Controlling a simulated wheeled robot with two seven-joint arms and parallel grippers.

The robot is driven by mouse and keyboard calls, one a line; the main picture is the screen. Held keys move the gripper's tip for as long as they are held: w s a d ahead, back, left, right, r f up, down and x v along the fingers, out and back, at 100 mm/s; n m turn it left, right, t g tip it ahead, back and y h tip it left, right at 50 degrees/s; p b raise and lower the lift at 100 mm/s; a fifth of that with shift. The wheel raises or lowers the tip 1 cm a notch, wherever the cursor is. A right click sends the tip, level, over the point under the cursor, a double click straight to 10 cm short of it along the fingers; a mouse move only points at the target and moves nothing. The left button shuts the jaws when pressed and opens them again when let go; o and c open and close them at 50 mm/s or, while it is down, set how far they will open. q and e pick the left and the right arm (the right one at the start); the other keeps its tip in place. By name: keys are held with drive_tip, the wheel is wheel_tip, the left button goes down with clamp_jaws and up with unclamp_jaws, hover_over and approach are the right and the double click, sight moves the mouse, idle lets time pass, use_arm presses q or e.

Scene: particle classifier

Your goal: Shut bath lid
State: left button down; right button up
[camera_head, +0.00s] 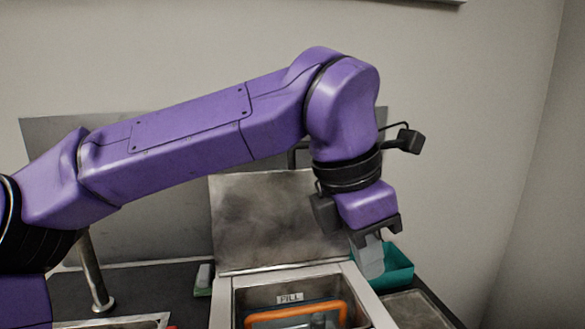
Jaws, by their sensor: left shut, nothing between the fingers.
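The bath (366,301) is a metal-rimmed basin at the bottom centre, with a "FILL" label on its inner wall. Its grey metal lid (265,218) stands open at the bath's back edge, leaning back, and its upper right part is hidden behind my arm. My right gripper is not in view.
An orange frame (290,314) sits inside the bath. A teal bin (396,270) stands behind and right of my left gripper. A metal post (96,276) rises from the dark counter at left. A small pale block (204,275) lies left of the lid.

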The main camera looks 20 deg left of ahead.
use_arm(q)
drive_tip(key=shift+s+d+f, duration=0.15)
drive_tip(key=shift+s+f, duration=0.1)
drive_tip(key=shift+f, duration=0.05)
drive_tip(key=f+b, duration=0.1)
drive_tip(key=s+f+b, duration=0.1)
drive_tip(key=d+f+b, duration=0.1)
drive_tip(key=shift+s, duration=0.3)
